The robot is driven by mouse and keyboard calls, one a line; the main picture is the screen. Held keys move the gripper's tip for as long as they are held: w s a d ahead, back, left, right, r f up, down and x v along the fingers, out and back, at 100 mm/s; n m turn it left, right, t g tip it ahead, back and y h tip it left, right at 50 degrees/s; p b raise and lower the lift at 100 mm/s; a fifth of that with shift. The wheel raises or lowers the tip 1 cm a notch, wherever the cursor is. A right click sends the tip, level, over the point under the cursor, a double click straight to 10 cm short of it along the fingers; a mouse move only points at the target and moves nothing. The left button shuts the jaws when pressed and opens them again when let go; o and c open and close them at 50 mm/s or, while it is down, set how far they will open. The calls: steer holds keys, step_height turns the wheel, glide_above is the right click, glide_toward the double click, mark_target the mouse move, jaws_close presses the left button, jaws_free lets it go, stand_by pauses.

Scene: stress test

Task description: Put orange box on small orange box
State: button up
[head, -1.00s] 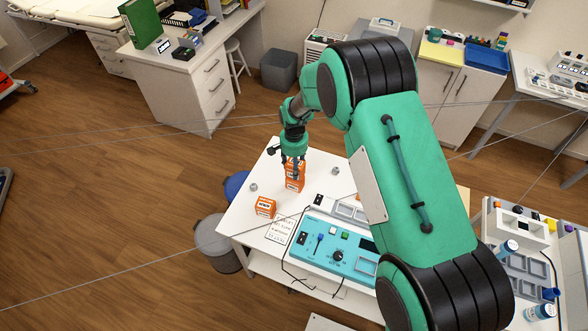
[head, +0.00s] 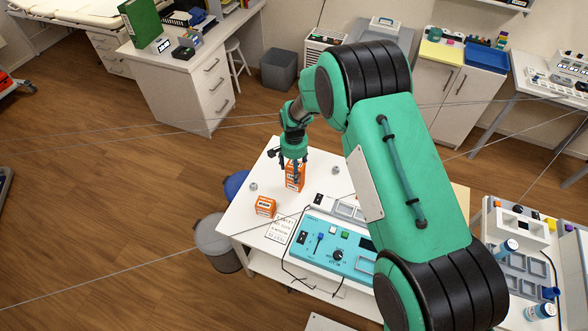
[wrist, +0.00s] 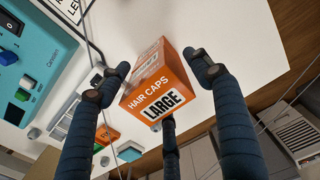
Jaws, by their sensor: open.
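The taller orange box (head: 293,184) stands upright on the white table, partly covered by my gripper (head: 295,168). In the wrist view, an orange box (wrist: 160,92) lettered "HAIR CAPS LARGE" sits among my three dark fingers. My gripper (wrist: 158,84) is open, with its left and right fingers apart from the box; the box hides the tip of the lower finger. The small orange box (head: 265,207) stands on the table to the left and nearer the front edge. I cannot make it out in the wrist view.
A teal device (head: 338,246) with knobs and cables lies right of the small box, beside a printed sheet (head: 282,229). Small grey metal pieces (head: 253,187) lie on the white table (head: 240,223). A grey bin (head: 217,243) stands on the floor at its left.

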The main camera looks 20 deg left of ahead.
steer(key=shift+r, duration=0.15)
step_height(320, 180, up, 12)
stand_by(0.7)
stand_by(0.5)
steer(key=shift+r, duration=0.1)
